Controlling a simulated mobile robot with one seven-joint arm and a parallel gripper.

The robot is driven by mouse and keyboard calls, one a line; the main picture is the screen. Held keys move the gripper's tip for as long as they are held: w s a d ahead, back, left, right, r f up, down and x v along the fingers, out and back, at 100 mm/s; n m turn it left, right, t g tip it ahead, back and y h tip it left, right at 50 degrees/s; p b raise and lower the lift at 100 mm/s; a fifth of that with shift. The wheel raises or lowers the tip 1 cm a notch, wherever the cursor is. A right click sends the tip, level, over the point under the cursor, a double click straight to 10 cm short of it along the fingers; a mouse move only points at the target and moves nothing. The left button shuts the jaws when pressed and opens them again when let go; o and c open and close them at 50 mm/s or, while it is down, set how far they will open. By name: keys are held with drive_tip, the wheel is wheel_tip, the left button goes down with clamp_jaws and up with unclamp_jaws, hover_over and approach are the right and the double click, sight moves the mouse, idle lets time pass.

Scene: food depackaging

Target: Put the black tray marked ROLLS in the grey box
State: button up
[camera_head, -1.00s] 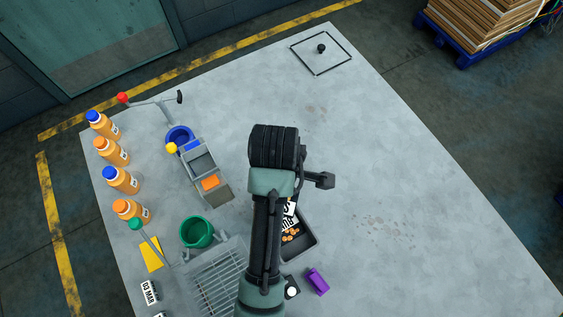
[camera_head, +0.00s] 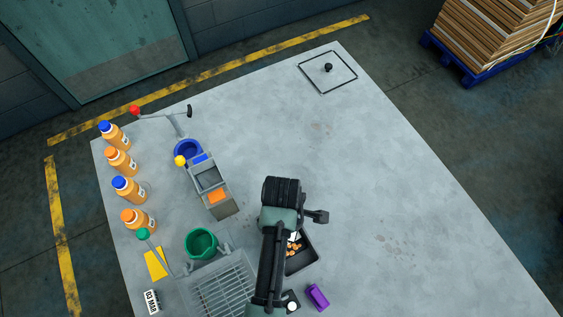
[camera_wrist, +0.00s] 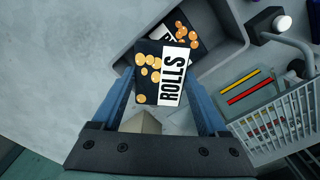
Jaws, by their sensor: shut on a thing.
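My gripper (camera_wrist: 160,82) is shut on the black tray marked ROLLS (camera_wrist: 172,80), seen in the wrist view between its two blue fingers. The tray has a white label and pictures of round golden rolls. It is over the near part of the open grey box (camera_wrist: 232,50), overlapping its edge in the picture. Its height above the box cannot be told. A second, similar black tray (camera_wrist: 190,38) lies inside the box, partly covered by the held one. In the head view the grey box (camera_head: 308,264) is partly hidden by my arm, which also hides the gripper.
A purple block (camera_head: 318,296) and a green cup (camera_head: 201,242) are nearby. Several orange bottles (camera_head: 122,162) line the left.

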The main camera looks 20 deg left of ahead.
drive_tip(key=shift+f, duration=0.1)
drive_tip(key=shift+f+b, duration=0.3)
drive_tip(key=shift+f, duration=0.2)
drive_tip(key=o, duration=1.5)
drive_tip(key=shift+c, duration=0.2)
drive_tip(key=shift+r, duration=0.1)
wheel_tip(320, 180, up, 13)
